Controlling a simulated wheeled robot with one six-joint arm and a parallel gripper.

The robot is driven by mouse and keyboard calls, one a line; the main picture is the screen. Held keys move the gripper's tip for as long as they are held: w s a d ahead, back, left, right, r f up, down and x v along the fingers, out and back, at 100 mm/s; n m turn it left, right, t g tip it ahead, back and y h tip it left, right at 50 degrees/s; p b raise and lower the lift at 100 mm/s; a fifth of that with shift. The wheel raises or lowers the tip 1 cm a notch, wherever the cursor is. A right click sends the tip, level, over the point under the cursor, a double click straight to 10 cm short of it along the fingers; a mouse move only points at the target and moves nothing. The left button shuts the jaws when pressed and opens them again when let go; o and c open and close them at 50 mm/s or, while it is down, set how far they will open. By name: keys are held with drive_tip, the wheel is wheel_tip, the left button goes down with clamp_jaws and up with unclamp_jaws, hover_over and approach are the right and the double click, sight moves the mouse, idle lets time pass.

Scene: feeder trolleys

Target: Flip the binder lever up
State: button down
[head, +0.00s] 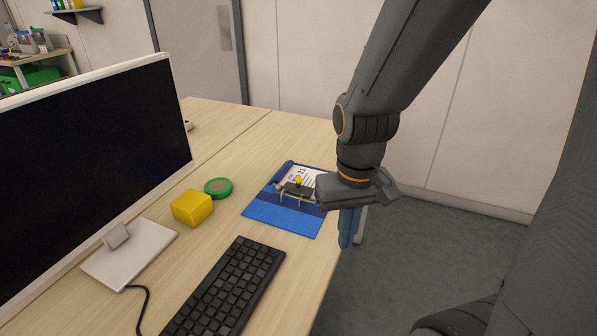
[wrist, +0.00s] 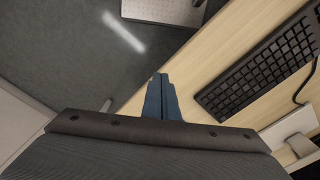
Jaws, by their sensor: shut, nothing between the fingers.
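An open blue binder (head: 283,217) lies on the desk near its right edge in the head view. Its metal ring mechanism (head: 296,193) has a small yellow-tipped lever (head: 298,180), with a printed white sheet (head: 304,174) behind it. The lever's exact angle is too small to tell. My gripper (head: 346,243) points down to the right of the binder, at the desk's right edge, apart from the lever. Its blue fingers are together and empty. In the wrist view the closed fingers (wrist: 158,78) show near the desk edge; the binder does not show there.
A black keyboard (head: 228,290) lies in front of the binder. A yellow block (head: 192,208) and a green tape roll (head: 218,187) sit left of it. A monitor (head: 95,165) stands at the left. Floor is open right of the desk.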

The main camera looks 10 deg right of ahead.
drive_tip(key=w+r+m+g+y+p, duration=0.1)
drive_tip(key=w+r+m+p, duration=0.2)
drive_tip(key=w, duration=1.8)
drive_tip(key=m+g+y+p, duration=0.1)
drive_tip(key=m+p, duration=0.2)
approach(298, 184)
drive_tip(key=w+d+r, duration=0.2)
drive_tip(key=w, duration=0.1)
drive_tip(key=shift+w+r, duration=0.15)
drive_tip(key=shift+w, duration=0.05)
drive_tip(key=p+x, duration=0.3)
drive_tip(key=x, duration=0.7)
drive_tip(key=shift+s+a, duration=0.1)
drive_tip(key=shift+a+r+n+p, duration=0.15)
drive_tip(key=shift+n+p, duration=0.15)
